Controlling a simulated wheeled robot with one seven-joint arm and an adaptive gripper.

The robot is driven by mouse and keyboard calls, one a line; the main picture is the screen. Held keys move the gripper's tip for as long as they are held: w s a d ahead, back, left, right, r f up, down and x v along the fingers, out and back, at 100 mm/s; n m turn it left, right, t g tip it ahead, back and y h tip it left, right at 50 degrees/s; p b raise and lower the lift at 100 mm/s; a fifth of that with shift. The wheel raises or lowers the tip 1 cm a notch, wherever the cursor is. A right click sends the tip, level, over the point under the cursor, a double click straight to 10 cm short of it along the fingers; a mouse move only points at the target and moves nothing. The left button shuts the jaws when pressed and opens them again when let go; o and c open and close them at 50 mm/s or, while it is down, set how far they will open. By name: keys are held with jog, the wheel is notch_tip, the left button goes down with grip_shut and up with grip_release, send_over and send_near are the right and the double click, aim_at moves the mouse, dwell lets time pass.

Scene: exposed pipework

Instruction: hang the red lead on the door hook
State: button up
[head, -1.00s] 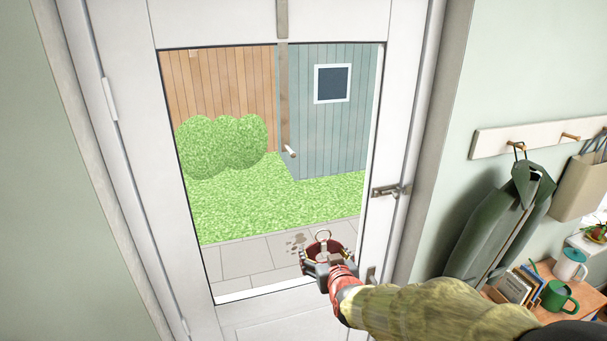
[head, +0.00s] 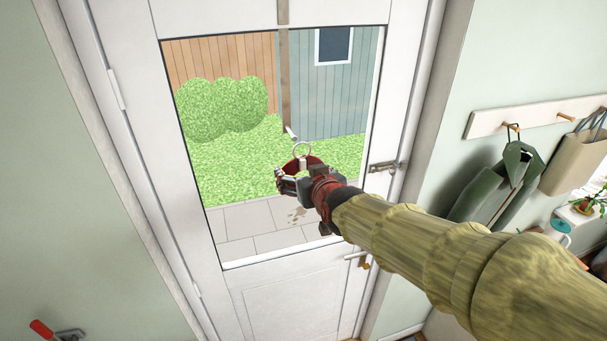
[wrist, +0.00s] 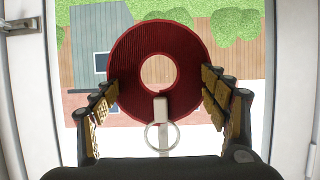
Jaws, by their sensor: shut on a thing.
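The red lead (head: 313,161) is a round coil with a metal ring standing up from it in the head view. My gripper (head: 297,176) is shut on it in front of the door glass. In the wrist view the lead (wrist: 127,65) fills the space between both fingers, with its ring below the coil's open centre. The door hook (head: 290,132) is a grey strap down the door with a pale peg at its lower end. The ring appears just below and right of the peg, apart from it in the head view; the depth gap cannot be told.
The white door (head: 190,230) has a bolt (head: 383,167) and a handle (head: 360,259) at its right side. A coat rack (head: 490,122) with a green coat (head: 505,180) and a bag (head: 570,160) is on the right wall. A red-handled valve (head: 42,329) is at lower left.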

jog(key=shift+w+r+x, duration=0.15)
jog(key=shift+r+x, duration=0.15)
jog(key=shift+x, duration=1.1)
jog(key=shift+w+r+x, duration=0.1)
jog(key=shift+r+x, duration=0.25)
jog(key=shift+x, duration=1.1)
jog(key=shift+w+r+x, duration=0.15)
jog(key=shift+r+x, duration=0.15)
jog(key=shift+x, duration=1.1)
jog(key=shift+a, duration=0.15)
jog(key=o, duration=1.2)
jog(key=shift+o, duration=0.2)
